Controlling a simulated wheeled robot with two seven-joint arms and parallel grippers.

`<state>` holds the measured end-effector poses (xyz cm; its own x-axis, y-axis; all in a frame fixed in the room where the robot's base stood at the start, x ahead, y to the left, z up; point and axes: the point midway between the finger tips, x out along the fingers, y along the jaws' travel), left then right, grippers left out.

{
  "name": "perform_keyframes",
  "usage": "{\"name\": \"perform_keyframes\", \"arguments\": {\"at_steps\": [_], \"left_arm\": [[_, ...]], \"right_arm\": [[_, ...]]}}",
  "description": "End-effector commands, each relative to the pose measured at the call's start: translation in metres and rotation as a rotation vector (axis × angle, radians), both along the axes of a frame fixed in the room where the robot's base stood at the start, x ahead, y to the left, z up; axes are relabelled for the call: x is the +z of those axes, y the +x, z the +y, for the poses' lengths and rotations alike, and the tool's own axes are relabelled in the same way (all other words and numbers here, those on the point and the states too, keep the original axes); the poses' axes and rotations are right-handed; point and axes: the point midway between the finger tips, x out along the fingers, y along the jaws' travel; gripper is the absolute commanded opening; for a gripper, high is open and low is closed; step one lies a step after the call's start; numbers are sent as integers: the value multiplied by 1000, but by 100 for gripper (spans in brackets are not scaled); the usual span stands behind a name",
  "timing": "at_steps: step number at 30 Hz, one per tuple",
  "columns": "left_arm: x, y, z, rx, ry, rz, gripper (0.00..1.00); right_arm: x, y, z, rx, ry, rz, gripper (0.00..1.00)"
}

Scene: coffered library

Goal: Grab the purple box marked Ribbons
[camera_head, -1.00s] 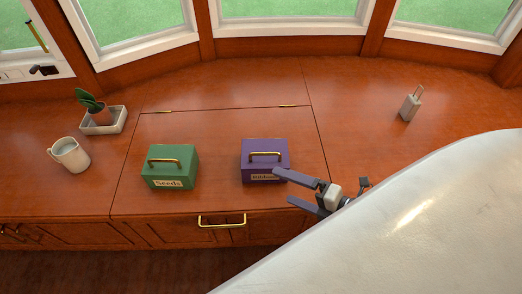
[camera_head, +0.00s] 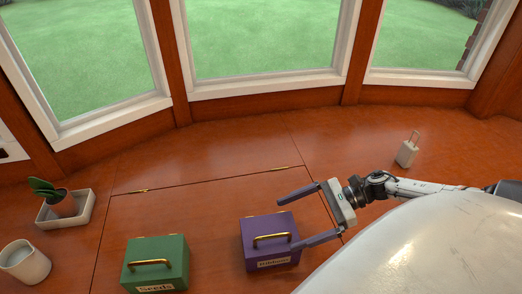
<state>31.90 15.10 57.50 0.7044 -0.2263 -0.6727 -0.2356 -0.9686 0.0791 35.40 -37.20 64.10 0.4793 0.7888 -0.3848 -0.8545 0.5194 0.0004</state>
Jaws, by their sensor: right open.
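The purple box (camera_head: 267,228) with a brass handle (camera_head: 272,238) and a white label, partly legible as Ribbons, sits on the wooden bench top near its front. My right gripper (camera_head: 295,221) comes in from the right with its two purple-grey fingers spread. Its near fingertip overlaps the right side of the purple box in the picture; I cannot tell whether they touch. Its far finger lies beyond the box's back right corner. Nothing is between the fingers. My left gripper is not in view.
A green box (camera_head: 165,250) marked Seeds stands left of the purple box. A white mug (camera_head: 25,263) and a potted plant (camera_head: 62,205) in a tray (camera_head: 82,212) are at the far left. A small suitcase-shaped object (camera_head: 407,153) stands at the back right. Windows line the back.

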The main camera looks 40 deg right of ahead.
Motion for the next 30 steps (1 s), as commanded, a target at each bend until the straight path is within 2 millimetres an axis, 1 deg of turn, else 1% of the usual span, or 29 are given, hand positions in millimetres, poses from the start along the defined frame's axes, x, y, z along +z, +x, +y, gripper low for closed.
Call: {"name": "perform_keyframes", "arguments": {"at_steps": [1, 3, 6, 8, 12, 17, 25, 30], "left_arm": [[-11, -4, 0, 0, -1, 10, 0], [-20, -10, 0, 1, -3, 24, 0], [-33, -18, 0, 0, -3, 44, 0], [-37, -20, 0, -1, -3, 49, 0], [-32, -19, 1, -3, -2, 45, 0], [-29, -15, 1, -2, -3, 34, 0], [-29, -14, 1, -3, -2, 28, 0], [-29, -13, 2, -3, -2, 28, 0]], "right_arm": [[-16, 1, 1, -2, 2, 0, 100], [-32, 1, 0, -4, 2, 1, 100], [-53, 1, 0, -4, 2, 0, 100], [-65, 1, 1, -4, 3, 0, 100], [-69, 9, 15, 1, 4, -2, 100], [-72, 13, 22, -2, 2, 0, 100], [-86, 31, 52, -2, 4, -1, 100], [-91, 36, 60, -1, 2, 2, 100]]}}
